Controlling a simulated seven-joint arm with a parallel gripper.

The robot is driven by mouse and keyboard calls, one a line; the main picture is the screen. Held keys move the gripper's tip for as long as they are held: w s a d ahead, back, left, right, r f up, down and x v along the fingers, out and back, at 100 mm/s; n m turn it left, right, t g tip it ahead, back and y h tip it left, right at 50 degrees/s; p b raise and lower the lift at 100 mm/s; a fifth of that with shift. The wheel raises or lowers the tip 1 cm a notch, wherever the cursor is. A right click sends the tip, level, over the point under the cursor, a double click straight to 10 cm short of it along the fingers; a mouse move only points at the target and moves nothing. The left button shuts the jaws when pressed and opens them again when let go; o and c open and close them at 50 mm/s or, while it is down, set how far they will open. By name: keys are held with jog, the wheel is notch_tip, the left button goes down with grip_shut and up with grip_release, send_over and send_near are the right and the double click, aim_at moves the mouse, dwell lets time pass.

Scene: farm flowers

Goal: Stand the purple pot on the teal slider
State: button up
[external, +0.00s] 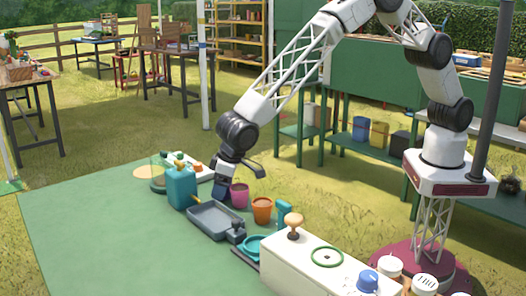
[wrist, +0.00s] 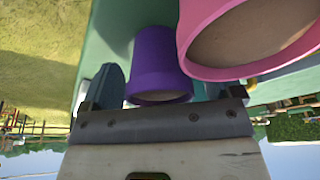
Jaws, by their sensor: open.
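The purple pot (wrist: 160,60) shows in the wrist view between the fingers of my gripper (wrist: 162,92), its rim toward the camera. My gripper is open around it; I cannot tell whether a finger touches it. In the external view my gripper (external: 224,182) is low at the mat, and the purple pot (external: 221,190) is mostly hidden below it. I cannot tell for certain which teal part is the slider; a teal round piece (external: 256,246) lies at the right, with a teal upright piece (external: 284,213) behind it.
A pink pot (wrist: 250,38) is close beside the purple pot, on the right in the wrist view; it also shows in the external view (external: 239,195). An orange pot (external: 262,210), grey tray (external: 214,218) and teal can (external: 180,186) stand nearby. The green mat (external: 100,230) is clear at left.

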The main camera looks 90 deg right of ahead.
dwell(0.4)
jog(key=c, duration=1.1)
jog(key=shift+r, duration=0.1)
jog(key=shift+r, duration=0.7)
notch_tip(320, 180, up, 2)
jog(key=shift+r, duration=0.15)
jog(key=s+d+r, duration=0.1)
jog(key=s+d, duration=0.7)
jog(key=s, duration=0.5)
jog(key=shift+s, duration=0.4)
